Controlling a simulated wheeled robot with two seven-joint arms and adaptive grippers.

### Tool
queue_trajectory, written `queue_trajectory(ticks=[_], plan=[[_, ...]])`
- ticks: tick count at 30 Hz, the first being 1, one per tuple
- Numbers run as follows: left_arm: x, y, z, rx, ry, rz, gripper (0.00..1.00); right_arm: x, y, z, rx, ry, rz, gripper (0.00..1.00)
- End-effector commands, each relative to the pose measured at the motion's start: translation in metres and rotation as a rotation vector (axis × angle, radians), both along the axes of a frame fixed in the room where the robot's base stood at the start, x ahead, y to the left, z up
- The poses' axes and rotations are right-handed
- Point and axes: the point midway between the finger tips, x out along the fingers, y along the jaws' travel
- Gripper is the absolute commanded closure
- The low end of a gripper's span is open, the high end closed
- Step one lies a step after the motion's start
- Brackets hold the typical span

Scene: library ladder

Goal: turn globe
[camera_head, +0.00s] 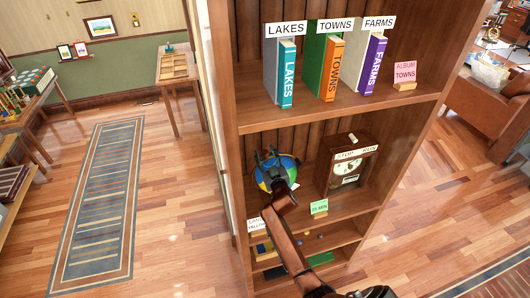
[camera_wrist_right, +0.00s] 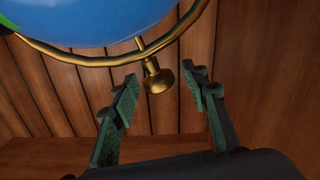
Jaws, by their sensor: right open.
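The globe (camera_head: 288,168), blue with yellow and green patches, stands on the middle shelf of the bookcase in the head view, partly hidden by my right arm and gripper. In the right wrist view, the blue globe (camera_wrist_right: 85,20) fills the upper left, with a brass ring (camera_wrist_right: 90,60) curving under it. A brass knob (camera_wrist_right: 158,77) on a short stem sticks out below the ring. My right gripper (camera_wrist_right: 168,85) is open, and its two green-grey fingers stand on either side of the knob in the picture; I cannot tell whether they touch it. My left gripper is not in view.
A brown clock-like box (camera_head: 350,165) stands right of the globe. Labels, including a green one (camera_head: 319,207), sit on the shelf's front edge. Books (camera_head: 330,65) stand on the shelf above. The bookcase's left side panel (camera_head: 225,130) is close to my right arm.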

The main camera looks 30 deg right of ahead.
Motion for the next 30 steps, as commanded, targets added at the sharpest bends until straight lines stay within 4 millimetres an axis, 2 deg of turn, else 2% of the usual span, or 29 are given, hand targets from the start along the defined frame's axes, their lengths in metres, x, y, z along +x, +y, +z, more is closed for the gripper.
queue_trajectory(ticks=[3,11,30], plan=[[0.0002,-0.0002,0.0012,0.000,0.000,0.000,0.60,0.0063,-0.0018,0.0002,0.001,0.000,0.000,0.58],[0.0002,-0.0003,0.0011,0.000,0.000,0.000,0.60,0.0075,-0.0020,-0.0005,0.001,0.000,0.000,0.58],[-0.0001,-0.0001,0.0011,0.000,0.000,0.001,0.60,0.0073,-0.0016,-0.0006,0.001,0.001,0.001,1.00]])
